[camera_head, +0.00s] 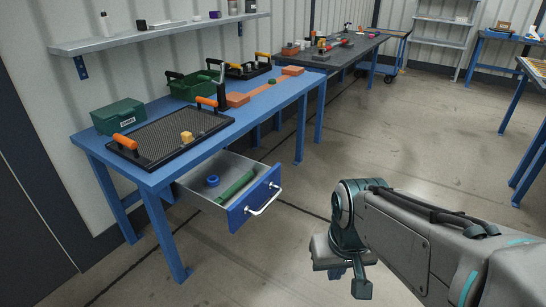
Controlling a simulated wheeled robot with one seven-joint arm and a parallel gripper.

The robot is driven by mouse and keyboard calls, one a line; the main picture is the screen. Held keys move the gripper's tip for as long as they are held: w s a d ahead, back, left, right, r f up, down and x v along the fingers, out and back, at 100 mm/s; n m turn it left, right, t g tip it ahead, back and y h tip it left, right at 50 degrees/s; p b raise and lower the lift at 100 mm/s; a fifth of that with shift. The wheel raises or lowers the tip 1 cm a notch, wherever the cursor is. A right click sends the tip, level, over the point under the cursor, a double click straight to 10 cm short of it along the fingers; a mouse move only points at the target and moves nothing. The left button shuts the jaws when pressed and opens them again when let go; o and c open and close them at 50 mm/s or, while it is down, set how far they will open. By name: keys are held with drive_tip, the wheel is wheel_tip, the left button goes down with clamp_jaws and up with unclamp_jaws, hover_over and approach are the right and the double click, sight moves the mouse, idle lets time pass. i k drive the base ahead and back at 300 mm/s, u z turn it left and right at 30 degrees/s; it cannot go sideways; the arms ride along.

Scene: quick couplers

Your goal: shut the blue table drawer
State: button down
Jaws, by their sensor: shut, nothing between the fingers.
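The blue table (212,145) stands along the wall at the left. Its drawer (254,201) is pulled out, with a blue front, a white bar handle (264,203) and grey inner walls. A blue ring (213,181) and a green bar-shaped item (236,187) lie inside the drawer. My gripper (362,290) is at the lower middle, pointing down over the open floor. It is shut and empty, to the right of the drawer front and apart from it. My arm partly hides the gripper's upper part.
On the blue table are a black mesh tray (160,139) with orange handles, a green box (118,116), a green crate (188,87) and orange blocks (237,99). A wall shelf (160,33) hangs above. The floor (330,155) right of the drawer is clear.

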sight(192, 187)
drive_tip(key=u, duration=0.6)
drive_tip(key=i, duration=0.9)
drive_tip(key=z, duration=0.15)
